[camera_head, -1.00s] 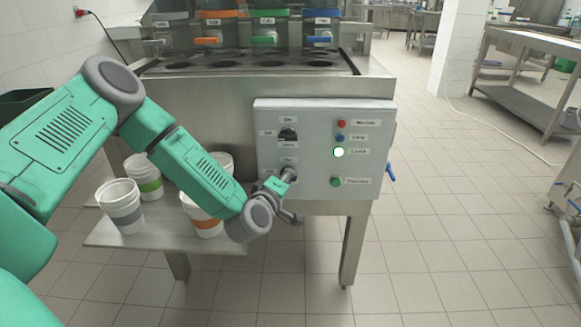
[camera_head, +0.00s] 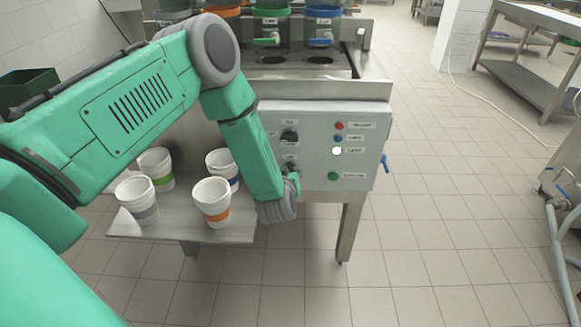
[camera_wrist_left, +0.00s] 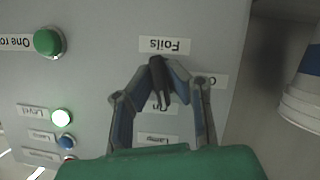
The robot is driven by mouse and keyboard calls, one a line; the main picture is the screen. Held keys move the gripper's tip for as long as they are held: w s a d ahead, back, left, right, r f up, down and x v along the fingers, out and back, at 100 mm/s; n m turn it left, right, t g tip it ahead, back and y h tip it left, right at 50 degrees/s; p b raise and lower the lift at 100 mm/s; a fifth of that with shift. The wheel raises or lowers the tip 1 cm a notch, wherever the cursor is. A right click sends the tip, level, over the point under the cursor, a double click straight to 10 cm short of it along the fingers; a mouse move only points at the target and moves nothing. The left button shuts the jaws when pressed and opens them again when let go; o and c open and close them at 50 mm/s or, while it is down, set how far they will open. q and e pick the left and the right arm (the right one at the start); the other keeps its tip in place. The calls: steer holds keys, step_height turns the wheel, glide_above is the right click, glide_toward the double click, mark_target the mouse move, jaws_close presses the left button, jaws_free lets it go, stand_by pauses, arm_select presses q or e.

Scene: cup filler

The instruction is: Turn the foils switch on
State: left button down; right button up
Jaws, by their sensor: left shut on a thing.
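The foils switch (camera_wrist_left: 158,95) is a black rotary knob on the grey control panel (camera_head: 360,120). In the left wrist view, which is upside down, it sits beside the label "Foils" (camera_wrist_left: 165,45). My left gripper (camera_wrist_left: 160,72) is shut on the knob, one finger on each side. In the head view my left gripper (camera_head: 293,182) is at the lower left of the panel, and my wrist partly hides it and the switch. My right gripper is not in view.
Another black knob (camera_head: 289,136) sits above on the panel. The panel also has red, blue and green buttons and a lit lamp (camera_head: 337,151). Several white cups, one with an orange band (camera_head: 212,202), stand on a metal shelf (camera_head: 240,232) close to my left arm.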

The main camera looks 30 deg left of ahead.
arm_select(q)
steer(key=shift+w+a+r+m+g+y+p, duration=0.1)
steer(key=shift+w+r+m+g+y+p, duration=0.1)
steer(key=shift+m+y+p, duration=0.25)
steer(key=shift+w+a+r+m+g+y+p, duration=0.15)
steer(key=shift+m+g+y, duration=0.1)
steer(key=shift+m, duration=0.3)
steer(key=shift+s+d, duration=0.1)
steer(key=c, duration=1.6)
jaws_free()
steer(key=shift+s+f, duration=0.1)
steer(key=shift+f, duration=0.1)
steer(key=shift+d, duration=0.1)
steer(key=v, duration=1.1)
steer(key=shift+s+d, duration=0.2)
steer(key=shift+s, duration=0.15)
steer(key=shift+r, duration=0.1)
